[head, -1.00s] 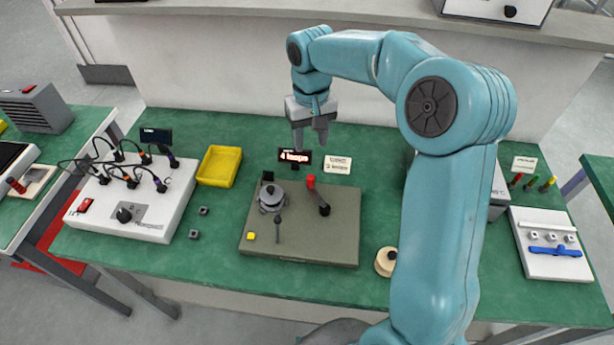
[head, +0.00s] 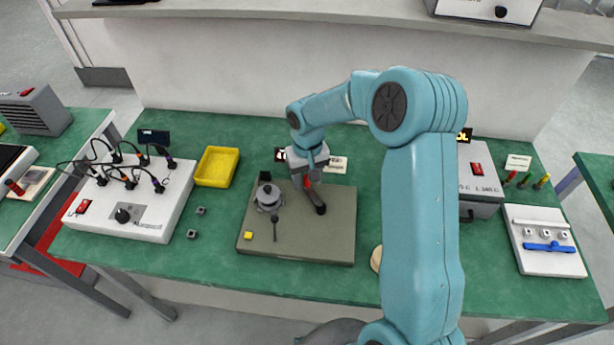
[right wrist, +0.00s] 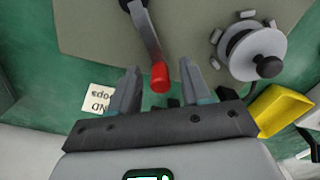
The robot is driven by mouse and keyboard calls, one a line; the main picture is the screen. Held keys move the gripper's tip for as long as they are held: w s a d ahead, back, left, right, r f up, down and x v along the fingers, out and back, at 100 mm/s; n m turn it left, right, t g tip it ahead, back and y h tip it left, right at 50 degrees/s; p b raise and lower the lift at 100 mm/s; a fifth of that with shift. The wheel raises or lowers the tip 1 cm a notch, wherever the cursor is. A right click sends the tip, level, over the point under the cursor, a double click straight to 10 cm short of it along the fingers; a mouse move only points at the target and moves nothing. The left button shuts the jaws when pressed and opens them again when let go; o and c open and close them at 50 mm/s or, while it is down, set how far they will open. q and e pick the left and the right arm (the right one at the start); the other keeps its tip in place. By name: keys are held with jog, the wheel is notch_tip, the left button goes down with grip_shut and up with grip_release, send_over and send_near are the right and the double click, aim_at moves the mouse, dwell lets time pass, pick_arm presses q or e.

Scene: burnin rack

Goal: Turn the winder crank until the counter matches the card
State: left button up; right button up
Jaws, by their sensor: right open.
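The winder is a flat grey-olive board (head: 335,235) with a grey spool (head: 268,198) and a dark crank arm (head: 317,202) ending in a red handle (right wrist: 160,77). My right gripper (head: 305,180) is open over the crank's red handle. In the right wrist view the handle shows between the two fingers; contact cannot be told. The counter (head: 280,155) is mostly hidden behind my gripper. My left gripper is out of view.
A yellow tray (head: 217,167) and a white unit with cables (head: 135,200) stand left of the board. A pale round disc (head: 376,259) lies right of it, partly behind my arm. A grey box (head: 480,182) and a white panel with a blue bar (head: 545,240) stand farther right.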

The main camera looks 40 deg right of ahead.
grip_shut()
jog(key=shift+d, duration=0.15)
jog(key=shift+s+d+f+m+b, duration=0.1)
jog(key=shift+d+m+b, duration=0.35)
jog(key=shift+m+b, duration=0.45)
jog(key=shift+s+d+m+b, duration=0.4)
jog(key=shift+d+m+b, duration=0.35)
jog(key=shift+m, duration=0.45)
jog(key=s+d+m+b, duration=0.1)
jog(key=m, duration=0.1)
jog(key=shift+s+d+m+b, duration=0.1)
jog(key=shift+m+b, duration=0.2)
jog(key=shift+m, duration=0.1)
jog(key=shift+s+d+m+b, duration=0.3)
jog(key=shift+s+m+b, duration=0.15)
jog(key=shift+m, duration=0.35)
jog(key=shift+r, duration=0.2)
